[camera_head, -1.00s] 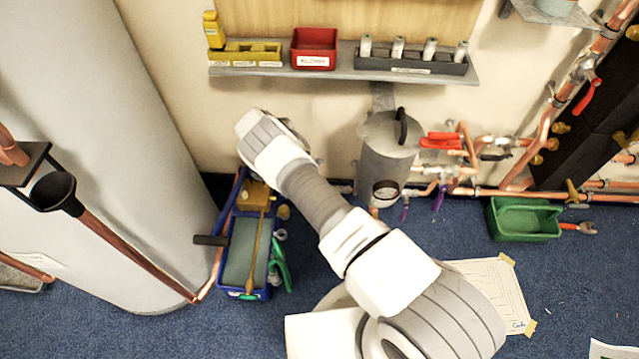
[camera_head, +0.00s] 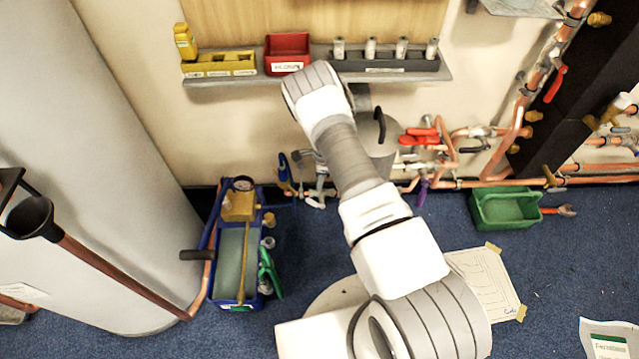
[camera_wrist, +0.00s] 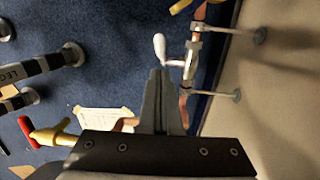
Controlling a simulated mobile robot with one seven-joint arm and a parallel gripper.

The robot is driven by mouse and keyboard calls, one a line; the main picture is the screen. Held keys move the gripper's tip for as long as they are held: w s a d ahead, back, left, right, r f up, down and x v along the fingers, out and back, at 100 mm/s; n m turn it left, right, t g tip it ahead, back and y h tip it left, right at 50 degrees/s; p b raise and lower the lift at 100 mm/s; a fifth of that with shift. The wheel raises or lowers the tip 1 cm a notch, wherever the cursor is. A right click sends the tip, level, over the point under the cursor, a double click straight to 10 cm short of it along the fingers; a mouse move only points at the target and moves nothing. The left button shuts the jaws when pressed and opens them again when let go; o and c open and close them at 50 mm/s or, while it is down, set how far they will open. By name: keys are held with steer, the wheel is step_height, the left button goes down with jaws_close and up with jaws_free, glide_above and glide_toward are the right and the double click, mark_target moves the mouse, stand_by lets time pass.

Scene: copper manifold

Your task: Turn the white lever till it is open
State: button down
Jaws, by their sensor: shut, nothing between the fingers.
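The white lever (camera_wrist: 160,46) is in the wrist view, just beyond my fingertips. Its rounded handle points up in the picture, beside a metal valve on a copper pipe (camera_wrist: 186,100) that runs along the wall. My gripper (camera_wrist: 160,72) is shut and empty, its fingers together. The tips are very close to the lever's lower end; I cannot tell if they touch. In the head view a small white piece (camera_head: 315,203), likely this lever, shows low by the wall, left of my arm. My fingers are not clearly seen there.
A grey cylinder (camera_head: 375,135) stands behind my arm. Red levers (camera_head: 420,136) and copper pipes (camera_head: 515,120) are to its right. A blue tool tray (camera_head: 233,265) and a green bin (camera_head: 505,207) are on the floor. A shelf (camera_head: 318,74) hangs above. A red-handled yellow valve (camera_wrist: 45,134) is in the wrist view.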

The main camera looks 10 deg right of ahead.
mark_target(315, 204)
steer(key=f, duration=0.2)
steer(key=f+b, duration=0.1)
steer(key=f, duration=0.1)
steer(key=f+b, duration=0.1)
steer(key=f, duration=0.1)
steer(key=shift+s+a+f, duration=0.1)
steer(key=shift+a+f, duration=0.1)
steer(key=shift+a, duration=0.15)
